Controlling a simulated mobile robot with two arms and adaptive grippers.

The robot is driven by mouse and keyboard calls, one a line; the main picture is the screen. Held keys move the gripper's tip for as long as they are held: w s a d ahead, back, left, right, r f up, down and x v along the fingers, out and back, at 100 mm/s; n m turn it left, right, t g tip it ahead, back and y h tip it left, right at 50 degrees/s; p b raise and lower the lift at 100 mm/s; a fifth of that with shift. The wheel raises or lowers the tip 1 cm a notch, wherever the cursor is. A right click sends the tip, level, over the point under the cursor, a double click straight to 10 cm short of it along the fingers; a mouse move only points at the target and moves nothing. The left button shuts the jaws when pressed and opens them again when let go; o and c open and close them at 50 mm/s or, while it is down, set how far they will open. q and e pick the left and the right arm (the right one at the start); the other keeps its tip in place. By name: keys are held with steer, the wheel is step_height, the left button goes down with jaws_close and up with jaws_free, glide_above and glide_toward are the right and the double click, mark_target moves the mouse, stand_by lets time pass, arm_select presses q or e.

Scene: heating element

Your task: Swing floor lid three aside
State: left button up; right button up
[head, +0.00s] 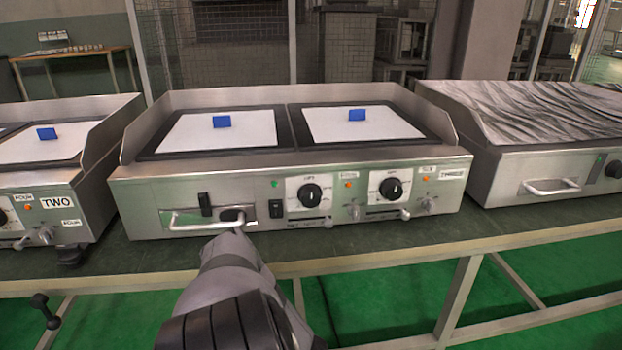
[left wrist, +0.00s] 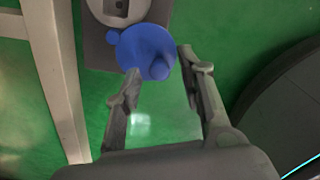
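In the left wrist view, a round blue lid (left wrist: 140,48) with a raised knob on its lower right sits low over the green floor, on a grey plate. A smaller blue stub is at its upper left. My left gripper (left wrist: 158,65) is open, with one finger below left of the knob and the other at the lid's right edge. I cannot tell whether either touches it. No number shows on the lid. In the head view, my right gripper (head: 222,212) is at the front handle of the middle griddle; its grip is unclear. The lid is not visible there.
A pale fixture (left wrist: 118,10) adjoins the lid. A pale leg (left wrist: 52,75) stands to its left. In the head view, the griddle labelled THREE (head: 280,165) stands on a bench between two other appliances. Green floor shows below the bench frame (head: 459,300).

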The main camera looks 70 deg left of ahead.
arm_select(q)
steer(key=shift+r, duration=0.2)
step_height(320, 180, up, 12)
steer(key=shift+f, duration=0.2)
stand_by(0.3)
stand_by(0.4)
